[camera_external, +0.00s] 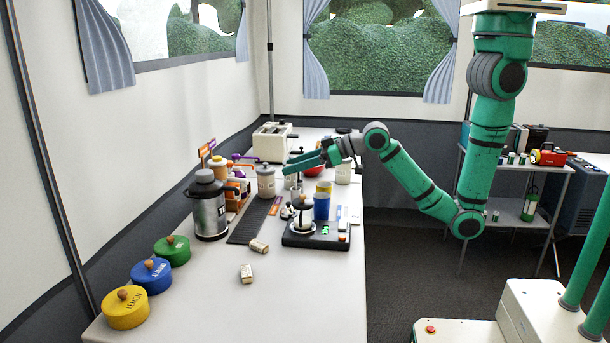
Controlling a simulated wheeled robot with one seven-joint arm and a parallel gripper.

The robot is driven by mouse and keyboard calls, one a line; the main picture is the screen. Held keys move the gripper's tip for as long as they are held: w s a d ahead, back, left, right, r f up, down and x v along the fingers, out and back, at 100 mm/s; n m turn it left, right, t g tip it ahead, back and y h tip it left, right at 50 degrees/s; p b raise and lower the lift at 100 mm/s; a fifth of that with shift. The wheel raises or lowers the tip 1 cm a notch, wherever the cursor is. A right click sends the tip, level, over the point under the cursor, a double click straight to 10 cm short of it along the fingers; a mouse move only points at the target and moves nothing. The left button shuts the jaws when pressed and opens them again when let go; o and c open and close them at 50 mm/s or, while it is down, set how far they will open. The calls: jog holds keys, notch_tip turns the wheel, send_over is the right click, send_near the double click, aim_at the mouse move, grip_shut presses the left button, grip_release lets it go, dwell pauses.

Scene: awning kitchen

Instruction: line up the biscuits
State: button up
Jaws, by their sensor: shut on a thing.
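Three round tins with wooden knobs stand in a row along the left of the counter: a yellow tin (125,308), a blue tin (151,276) and a green tin (172,251). The yellow label seems to read lemon, the blue one almond; the green one is too small to read. I cannot tell which things here are the biscuits. My gripper (289,166) is over the back of the counter, fingers pointing left, shut on what looks like a pale canister (292,181). The grip itself is small and partly hidden by the fingers.
A white lidded jar (266,181) stands just left of my gripper. The front right counter is clear.

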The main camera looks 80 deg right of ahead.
jog(key=shift+r, duration=0.55)
notch_tip(320, 180, up, 4)
jog(key=f+m+g+h, duration=0.1)
jog(key=m+g+h, duration=0.8)
jog(key=m+h, duration=0.45)
send_over(270, 231)
jog(key=shift+t+y, duration=0.4)
jog(key=shift+y, duration=0.05)
notch_tip(270, 231, down, 21)
jog(key=shift+a, duration=0.1)
jog(key=shift+f, duration=0.3)
dwell(0.4)
jog(key=o, duration=1.1)
